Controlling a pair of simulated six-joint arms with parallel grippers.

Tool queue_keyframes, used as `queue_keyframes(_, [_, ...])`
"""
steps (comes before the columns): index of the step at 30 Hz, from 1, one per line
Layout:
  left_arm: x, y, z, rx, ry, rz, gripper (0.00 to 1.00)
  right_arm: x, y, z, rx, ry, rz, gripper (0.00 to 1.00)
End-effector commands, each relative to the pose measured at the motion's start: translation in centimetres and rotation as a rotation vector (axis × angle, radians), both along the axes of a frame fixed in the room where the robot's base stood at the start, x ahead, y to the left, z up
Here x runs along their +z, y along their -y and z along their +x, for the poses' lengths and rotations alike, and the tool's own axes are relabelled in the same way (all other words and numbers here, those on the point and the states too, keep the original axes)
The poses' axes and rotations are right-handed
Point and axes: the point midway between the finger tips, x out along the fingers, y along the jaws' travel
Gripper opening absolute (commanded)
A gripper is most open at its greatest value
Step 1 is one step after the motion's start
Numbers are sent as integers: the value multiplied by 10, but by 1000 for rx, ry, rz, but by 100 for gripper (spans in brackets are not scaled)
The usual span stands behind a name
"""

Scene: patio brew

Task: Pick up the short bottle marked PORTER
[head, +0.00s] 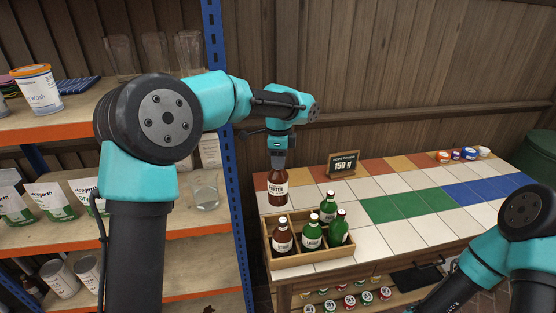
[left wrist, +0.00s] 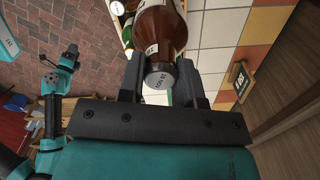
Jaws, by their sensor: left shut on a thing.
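A brown bottle with a white label, its visible letters ending PORTER (head: 277,188), hangs upright from my left gripper (head: 278,158). The gripper points down and its fingers are shut around the bottle's neck. In the left wrist view the fingers (left wrist: 160,75) flank the neck on both sides, and the pale cap shows between them. The bottle is above the tiled counter, at the back left of the wooden crate (head: 318,257). My right arm shows at the lower right of the head view; its gripper is outside the frame.
The crate holds another brown bottle (head: 283,237) at front left and green bottles (head: 312,233) to its right. A small sign reading 150 g (head: 343,165) stands behind. Shelves (head: 190,240) with a blue post are close on the left. The counter's right part is mostly clear.

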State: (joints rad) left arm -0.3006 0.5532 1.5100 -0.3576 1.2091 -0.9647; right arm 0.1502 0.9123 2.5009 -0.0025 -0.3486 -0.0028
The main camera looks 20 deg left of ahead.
Motion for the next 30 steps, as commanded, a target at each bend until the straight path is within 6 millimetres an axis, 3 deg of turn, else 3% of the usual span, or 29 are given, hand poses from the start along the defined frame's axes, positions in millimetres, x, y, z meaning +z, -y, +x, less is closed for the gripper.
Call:
queue_keyframes(10, [2,20,-40,-3,3,-1,0,0,0,0,0,0,0,57])
queue_keyframes(21, [1,58,-117,-5,3,0,0,0,0,0,0,0,0,57])
queue_keyframes(30, [1,73,-146,-2,3,-1,0,0,0,0,0,0,0,57])
